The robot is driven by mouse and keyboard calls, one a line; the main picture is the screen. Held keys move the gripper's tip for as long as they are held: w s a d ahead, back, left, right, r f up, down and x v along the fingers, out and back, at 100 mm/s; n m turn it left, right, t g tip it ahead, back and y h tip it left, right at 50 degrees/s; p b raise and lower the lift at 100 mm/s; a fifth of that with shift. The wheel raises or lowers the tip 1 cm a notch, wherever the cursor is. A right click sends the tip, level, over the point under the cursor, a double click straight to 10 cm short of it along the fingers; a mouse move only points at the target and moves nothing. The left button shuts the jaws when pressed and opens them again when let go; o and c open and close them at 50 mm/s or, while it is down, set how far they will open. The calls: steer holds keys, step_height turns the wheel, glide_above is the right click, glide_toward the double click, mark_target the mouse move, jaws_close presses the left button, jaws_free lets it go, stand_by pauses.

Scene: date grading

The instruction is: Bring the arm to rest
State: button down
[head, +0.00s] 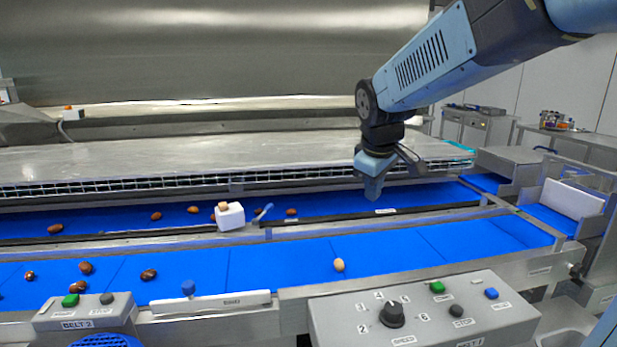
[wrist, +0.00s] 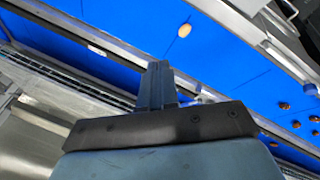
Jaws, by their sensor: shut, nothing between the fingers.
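My arm reaches in from the upper right in the head view. My gripper (head: 373,190) hangs above the rear blue belt (head: 340,203), pointing down, and looks clear of it. In the wrist view my gripper (wrist: 157,70) has its fingers together, with nothing between them. No date is at the fingertips. A light-brown date (head: 338,265) lies alone on the front blue belt (head: 270,262), nearer the camera than the gripper. It also shows in the wrist view (wrist: 184,30).
Several dark dates (head: 148,274) lie on the left of the belts. A white block (head: 229,216) sits on the rail between the belts. A control box (head: 425,315) with a knob stands in front, and another (head: 85,313) at left. A steel cover (head: 180,155) lies behind.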

steer(key=s+d+m, duration=0.4)
steer(key=s+d, duration=0.1)
steer(key=s, duration=0.4)
steer(key=s+d+m+t, duration=0.1)
steer(key=s+d+m, duration=0.3)
steer(key=s, duration=0.6)
steer(key=shift+d+f+m+y, duration=0.2)
steer(key=shift+d+m+y, duration=0.15)
steer(key=shift+m, duration=0.35)
